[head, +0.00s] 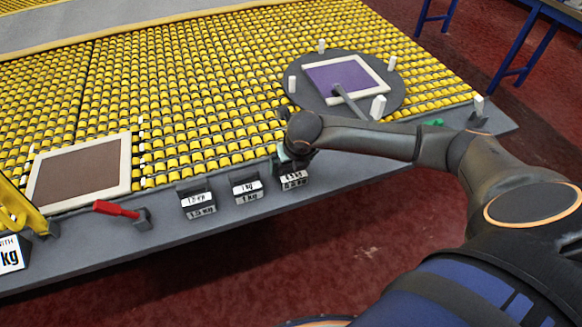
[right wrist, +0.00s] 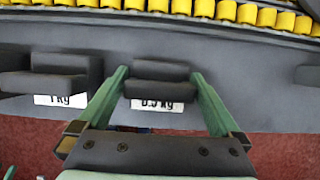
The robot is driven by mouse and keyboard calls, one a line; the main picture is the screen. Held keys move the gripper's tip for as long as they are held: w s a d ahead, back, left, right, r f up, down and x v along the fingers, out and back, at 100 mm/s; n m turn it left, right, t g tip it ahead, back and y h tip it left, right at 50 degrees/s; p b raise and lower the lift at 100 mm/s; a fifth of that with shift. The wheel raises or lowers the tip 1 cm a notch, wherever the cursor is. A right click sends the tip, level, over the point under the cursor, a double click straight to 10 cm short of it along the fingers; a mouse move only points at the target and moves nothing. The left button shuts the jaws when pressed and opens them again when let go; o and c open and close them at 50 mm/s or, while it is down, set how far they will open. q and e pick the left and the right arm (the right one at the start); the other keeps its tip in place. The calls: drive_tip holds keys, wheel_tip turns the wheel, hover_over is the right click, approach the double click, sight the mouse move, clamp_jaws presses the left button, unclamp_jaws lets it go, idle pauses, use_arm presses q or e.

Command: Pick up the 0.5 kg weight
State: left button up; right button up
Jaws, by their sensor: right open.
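The 0.5 kg weight (right wrist: 160,70) is a small dark block at the grey front ledge, with a white label reading 0.5 kg in front. In the head view its label (head: 293,183) shows below my right gripper (head: 294,160), and the arm and hand hide part of the block. In the right wrist view, the green fingers of my right gripper (right wrist: 159,76) are open, one on each side of the block. Small gaps seem to show between fingers and block; contact cannot be made out. My left gripper is not in view.
The 1 kg weight (head: 246,188) and 1.5 kg weight (head: 197,200) stand to the left on the ledge. A red handle (head: 115,209) lies farther left. Behind is a table of yellow rollers (head: 190,100) with a round grey turntable (head: 395,98) holding a purple framed piece (head: 335,77).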

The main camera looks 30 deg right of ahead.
drive_tip(key=shift+x, duration=0.85)
drive_tip(key=shift+w+r, duration=0.1)
drive_tip(key=shift+r, duration=0.05)
clamp_jaws()
